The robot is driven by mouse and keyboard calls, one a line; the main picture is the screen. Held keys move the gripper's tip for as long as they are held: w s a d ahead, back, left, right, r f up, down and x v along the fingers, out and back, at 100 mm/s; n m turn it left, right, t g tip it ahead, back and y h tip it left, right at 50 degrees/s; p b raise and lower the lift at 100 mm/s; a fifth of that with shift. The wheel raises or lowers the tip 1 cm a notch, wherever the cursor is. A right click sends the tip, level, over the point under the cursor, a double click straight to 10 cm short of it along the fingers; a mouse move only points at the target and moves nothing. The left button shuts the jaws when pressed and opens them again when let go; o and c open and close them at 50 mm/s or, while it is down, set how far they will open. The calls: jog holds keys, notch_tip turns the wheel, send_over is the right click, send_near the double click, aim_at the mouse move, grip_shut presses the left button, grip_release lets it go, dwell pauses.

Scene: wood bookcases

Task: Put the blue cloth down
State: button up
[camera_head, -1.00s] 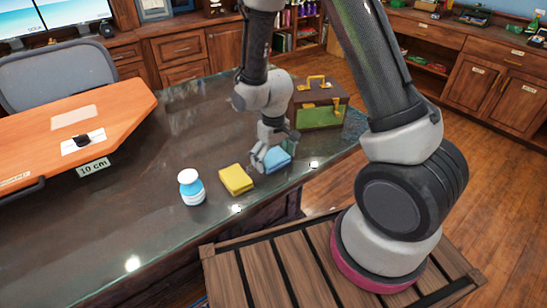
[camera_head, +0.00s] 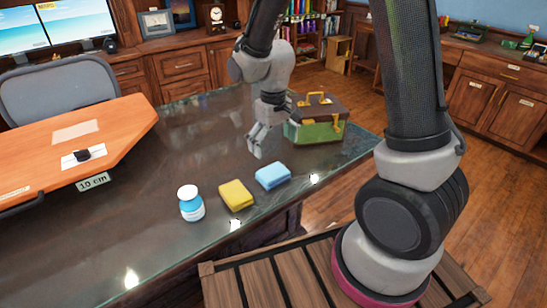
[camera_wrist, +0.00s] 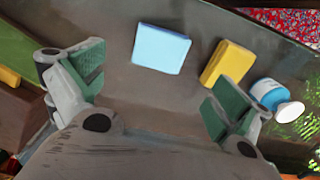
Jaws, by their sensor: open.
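The blue cloth (camera_head: 273,176) lies flat on the dark glossy counter (camera_head: 140,235) near its front edge. It also shows in the wrist view (camera_wrist: 161,49), between and beyond my fingertips, touching neither. My gripper (camera_head: 258,140) is above the counter, behind and a little left of the cloth. In the wrist view my gripper (camera_wrist: 155,95) has its two green-padded fingers wide apart, with nothing between them.
A yellow cloth (camera_head: 236,195) lies just left of the blue one, and a blue-and-white bottle (camera_head: 191,204) stands further left. A green and brown toolbox (camera_head: 315,131) stands right of my gripper. An orange board (camera_head: 110,137) covers the left side.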

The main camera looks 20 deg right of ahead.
jog(key=s+d+r+m+t, duration=0.1)
jog(key=s+d+r, duration=0.25)
jog(key=r, duration=0.35)
jog(key=s+d+r+m+t, duration=0.1)
jog(key=s+d+r, duration=0.1)
jog(key=d+r, duration=0.3)
jog(key=s+d+r+t, duration=0.1)
jog(key=s+d+r, duration=0.2)
jog(key=s, duration=0.3)
jog(key=s+d+r+m+t, duration=0.1)
jog(key=s+d+r, duration=0.2)
jog(key=s+r, duration=0.3)
jog(key=shift+s+d+r+m, duration=0.2)
jog(key=shift+s+m, duration=0.1)
jog(key=shift+s, duration=0.45)
